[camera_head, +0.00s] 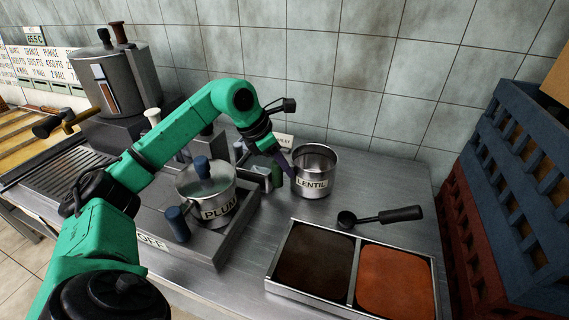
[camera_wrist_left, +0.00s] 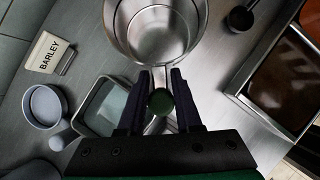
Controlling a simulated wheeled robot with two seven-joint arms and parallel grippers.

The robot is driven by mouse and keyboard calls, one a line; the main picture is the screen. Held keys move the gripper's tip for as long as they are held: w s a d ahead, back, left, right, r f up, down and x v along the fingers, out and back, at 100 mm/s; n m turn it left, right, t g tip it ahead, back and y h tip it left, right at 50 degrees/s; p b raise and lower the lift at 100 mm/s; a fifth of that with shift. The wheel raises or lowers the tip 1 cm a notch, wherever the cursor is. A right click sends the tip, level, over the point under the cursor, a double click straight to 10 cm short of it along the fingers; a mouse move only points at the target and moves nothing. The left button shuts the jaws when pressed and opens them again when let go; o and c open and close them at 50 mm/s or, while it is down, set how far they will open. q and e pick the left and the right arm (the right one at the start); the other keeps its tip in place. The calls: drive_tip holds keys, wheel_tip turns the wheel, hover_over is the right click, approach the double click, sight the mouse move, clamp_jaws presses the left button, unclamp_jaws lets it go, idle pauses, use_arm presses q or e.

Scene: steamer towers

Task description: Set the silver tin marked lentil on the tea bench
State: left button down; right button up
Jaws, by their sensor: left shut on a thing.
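The silver tin marked LENTIL (camera_head: 318,182) stands upright and open-topped on the steel counter, behind the two-part tray. In the left wrist view the tin (camera_wrist_left: 155,35) is just beyond my fingertips, and its inside looks empty. My left gripper (camera_head: 288,165) reaches down to the tin's left side. In the left wrist view its dark fingers (camera_wrist_left: 162,85) are closed around a green round-ended grip (camera_wrist_left: 160,101), which appears to be the tin's handle. My right gripper is not in view. No surface is labelled as the tea bench, so I cannot tell which it is.
A PLUM pot (camera_head: 208,200) with blue grips stands on a heater left of the tin. A BARLEY card (camera_wrist_left: 48,53) and a glass box (camera_wrist_left: 102,106) are close by. A scoop (camera_head: 378,217) and tray (camera_head: 352,248) lie in front; crates (camera_head: 515,170) stand right. A large urn (camera_head: 120,85) stands left.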

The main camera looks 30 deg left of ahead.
use_arm(q)
drive_tip(key=shift+f, duration=0.15)
drive_tip(key=c, duration=0.5)
unclamp_jaws()
drive_tip(key=shift+f, duration=0.1)
drive_tip(key=v, duration=1.4)
drive_tip(key=shift+s+r+p, duration=0.1)
drive_tip(key=shift+r+p, duration=0.1)
drive_tip(key=shift+p, duration=0.15)
